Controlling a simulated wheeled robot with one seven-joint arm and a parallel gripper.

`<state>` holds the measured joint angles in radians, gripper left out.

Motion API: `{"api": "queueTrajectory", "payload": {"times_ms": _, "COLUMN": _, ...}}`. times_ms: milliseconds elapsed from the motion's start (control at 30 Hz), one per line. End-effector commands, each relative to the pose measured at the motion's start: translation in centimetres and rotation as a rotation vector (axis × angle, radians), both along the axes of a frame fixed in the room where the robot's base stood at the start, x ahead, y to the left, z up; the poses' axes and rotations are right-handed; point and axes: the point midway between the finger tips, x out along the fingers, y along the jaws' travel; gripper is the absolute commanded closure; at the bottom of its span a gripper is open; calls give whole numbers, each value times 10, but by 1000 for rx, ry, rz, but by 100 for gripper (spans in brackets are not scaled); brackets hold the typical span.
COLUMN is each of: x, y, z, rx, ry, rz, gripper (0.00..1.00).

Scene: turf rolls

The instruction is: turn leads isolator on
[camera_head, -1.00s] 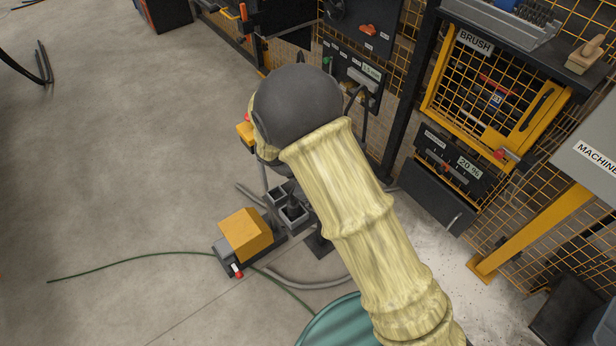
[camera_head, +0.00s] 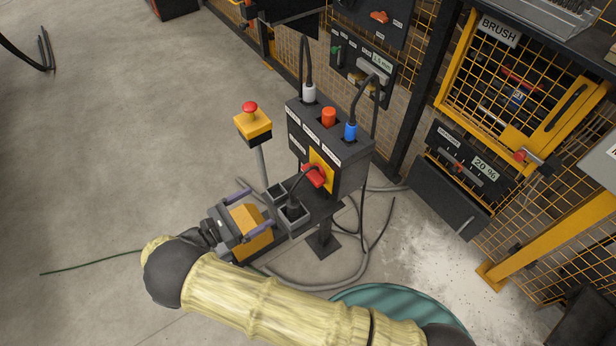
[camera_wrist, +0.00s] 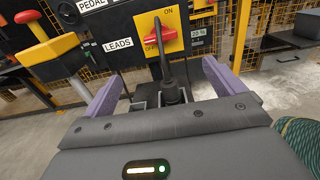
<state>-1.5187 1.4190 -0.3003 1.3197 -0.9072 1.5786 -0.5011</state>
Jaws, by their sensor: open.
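The leads isolator (camera_head: 313,173) is a red rotary handle on a yellow plate, low on the front of the dark control box (camera_head: 347,178). In the wrist view the isolator (camera_wrist: 146,36) has ON above and OFF at its left; its handle lies roughly horizontal, its left end by OFF. A black cable crosses in front and hides part of it. My gripper (camera_head: 262,206) is open and empty, left of and below the handle, apart from it. In the wrist view its purple fingers (camera_wrist: 163,72) stand wide apart, with the cable and black plug between them.
The black plug (camera_head: 293,207) stands in a grey socket box below the isolator. A red-topped yellow stop post (camera_head: 253,126) stands to the left. White and blue plugs (camera_head: 351,131) and an orange cap (camera_head: 328,117) top the box. Loose cables lie on the floor.

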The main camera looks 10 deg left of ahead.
Motion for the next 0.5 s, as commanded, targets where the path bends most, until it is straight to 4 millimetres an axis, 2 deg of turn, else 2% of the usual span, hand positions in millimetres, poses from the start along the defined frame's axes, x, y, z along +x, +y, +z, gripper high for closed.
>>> {"api": "queueTrajectory", "payload": {"times_ms": 267, "x": 17, "y": -15, "z": 1, "rx": -2, "ry": 1, "rz": -5, "gripper": 5}}
{"api": "queueTrajectory", "payload": {"times_ms": 500, "x": 47, "y": -41, "z": 1, "rx": 0, "ry": 1, "rz": -3, "gripper": 5}}
